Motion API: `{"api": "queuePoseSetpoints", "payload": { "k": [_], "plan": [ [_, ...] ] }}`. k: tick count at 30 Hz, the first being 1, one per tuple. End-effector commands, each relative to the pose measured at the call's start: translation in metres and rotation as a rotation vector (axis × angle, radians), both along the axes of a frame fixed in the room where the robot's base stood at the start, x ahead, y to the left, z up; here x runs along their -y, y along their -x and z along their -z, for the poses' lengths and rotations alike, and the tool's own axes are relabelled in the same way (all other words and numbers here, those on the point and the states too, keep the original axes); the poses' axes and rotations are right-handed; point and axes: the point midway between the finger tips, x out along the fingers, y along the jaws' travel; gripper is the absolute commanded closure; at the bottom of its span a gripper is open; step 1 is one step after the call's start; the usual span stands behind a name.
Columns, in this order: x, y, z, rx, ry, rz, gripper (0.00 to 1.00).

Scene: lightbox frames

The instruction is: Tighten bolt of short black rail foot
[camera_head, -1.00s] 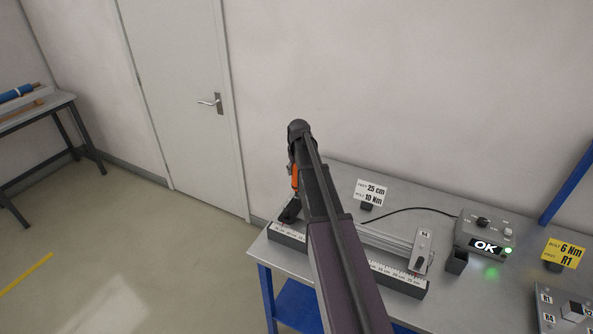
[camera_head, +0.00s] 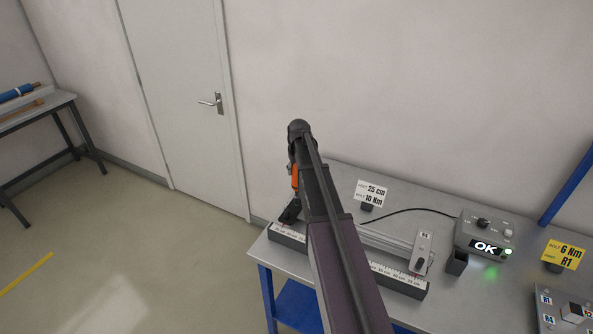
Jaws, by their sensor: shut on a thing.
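My gripper (camera_head: 292,166) is partly hidden behind my arm, at the left end of the bench. It is shut on an orange power tool (camera_head: 295,178), which points downward. Below the tool, a black foot (camera_head: 290,213) sits at the left end of the ruled rail fixture (camera_head: 289,235). The tool's tip and the bolt are too small and covered to make out. A grey foot labelled R4 (camera_head: 423,249) stands at the rail's right end. The controller box (camera_head: 473,225) shows OK with a green light lit.
A white sign (camera_head: 371,192) reads 25 cm and 10 Nm. A yellow sign (camera_head: 564,253) reads 6 Nm, R1. A black holder (camera_head: 456,262) stands beside the controller. A grey block with labelled feet (camera_head: 562,308) is at lower right. A black cable runs behind the rail.

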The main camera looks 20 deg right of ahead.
Motion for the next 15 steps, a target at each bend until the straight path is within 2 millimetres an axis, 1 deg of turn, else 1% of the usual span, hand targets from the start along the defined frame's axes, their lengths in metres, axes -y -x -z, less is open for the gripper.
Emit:
{"api": "queuePoseSetpoints", "payload": {
  "k": [1,15],
  "plan": [
    [0.0,0.0,-0.006,0.001,0.001,0.0,1.0],
    [0.001,0.0,-0.032,0.002,0.002,0.0,1.0]
  ]
}}
